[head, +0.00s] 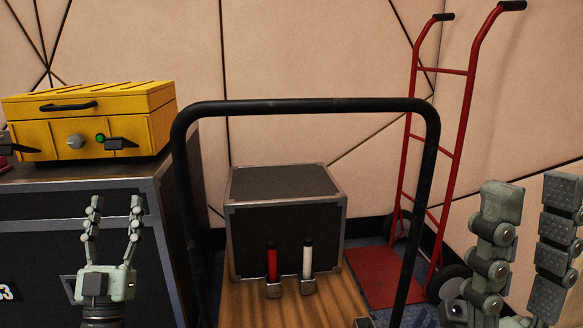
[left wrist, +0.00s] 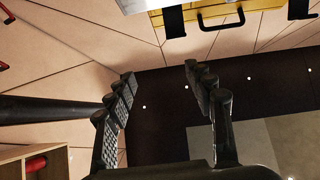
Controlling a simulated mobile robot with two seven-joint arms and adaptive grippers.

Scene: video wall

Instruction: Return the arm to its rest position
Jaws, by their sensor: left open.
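My left gripper (head: 116,202) is raised at the lower left of the head view, fingers pointing up. It is open, with nothing between its fingers. In the left wrist view its two dark fingers (left wrist: 159,73) stand apart and empty. My right gripper (head: 532,185) is large at the right edge of the head view. Its fingers stand apart with nothing seen between them; its lower part is cut off by the frame.
A yellow case (head: 88,125) sits on a dark flight case (head: 60,205) behind my left gripper. A cart with a black handle (head: 305,105) holds a black box (head: 283,185) and red (head: 271,262) and white (head: 307,259) sticks. A red hand truck (head: 459,140) leans at the wall.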

